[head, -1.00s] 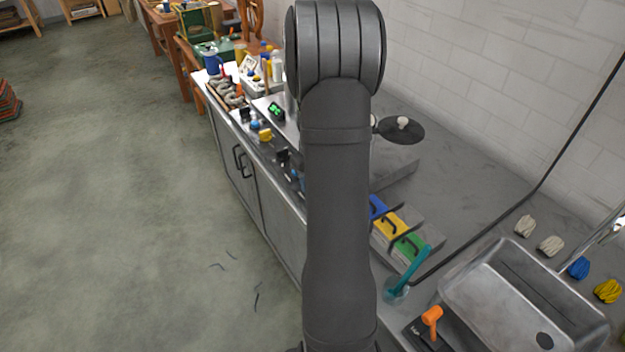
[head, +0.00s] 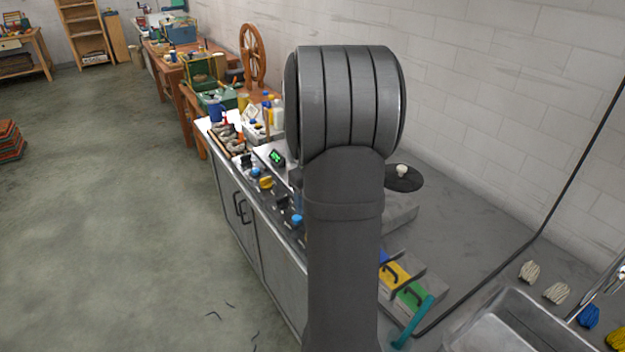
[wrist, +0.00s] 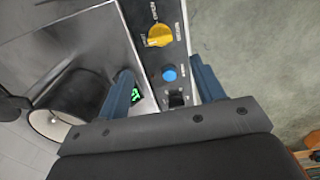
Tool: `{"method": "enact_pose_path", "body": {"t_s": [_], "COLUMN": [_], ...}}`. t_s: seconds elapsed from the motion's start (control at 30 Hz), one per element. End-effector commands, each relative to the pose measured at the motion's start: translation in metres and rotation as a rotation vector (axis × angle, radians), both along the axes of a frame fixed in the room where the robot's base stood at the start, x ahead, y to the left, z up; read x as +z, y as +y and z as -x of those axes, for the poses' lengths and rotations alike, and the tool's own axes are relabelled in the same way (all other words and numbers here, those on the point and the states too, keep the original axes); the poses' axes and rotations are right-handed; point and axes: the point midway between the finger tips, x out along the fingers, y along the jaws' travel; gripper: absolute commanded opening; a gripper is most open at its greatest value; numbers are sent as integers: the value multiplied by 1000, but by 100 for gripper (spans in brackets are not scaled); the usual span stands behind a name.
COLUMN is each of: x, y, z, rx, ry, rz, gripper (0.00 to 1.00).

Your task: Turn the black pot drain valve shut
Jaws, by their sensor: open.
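My gripper (wrist: 161,65) is open in the wrist view, its two blue-grey fingers apart above a dark control strip. Between and beyond the fingers are a yellow knob (wrist: 159,36), a round blue knob (wrist: 169,74) and a small black switch (wrist: 176,99). No part is clearly recognisable as the pot drain valve. Small black parts (head: 281,201) show on the bench's front strip in the head view, too small to identify. A black round lid with a pale knob (head: 404,181) is right of my arm. My arm hides the gripper in the head view.
The metal bench (head: 262,240) has a lit green display (head: 277,158) and a blue knob (head: 296,219) near its front. Blue, yellow and green handled pieces (head: 408,290) lie right of my arm, near the sink (head: 500,330). Open floor lies left.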

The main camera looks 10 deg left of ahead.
Motion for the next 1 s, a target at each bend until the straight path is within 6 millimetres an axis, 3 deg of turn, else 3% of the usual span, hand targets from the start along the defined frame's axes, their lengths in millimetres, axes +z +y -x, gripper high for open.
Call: {"method": "enact_pose_path", "body": {"t_s": [0.03,0.2,0.4,0.8,1.0], "x": [14,47,68,72,58], "y": [0,0,0,0,0], "z": [-1,0,0,0,0], "rx": [0,0,0,0,0], "ry": [-6,-4,-1,0,2], "rz": [-2,-1,0,0,1], "gripper": [62,62,62,62,62]}}
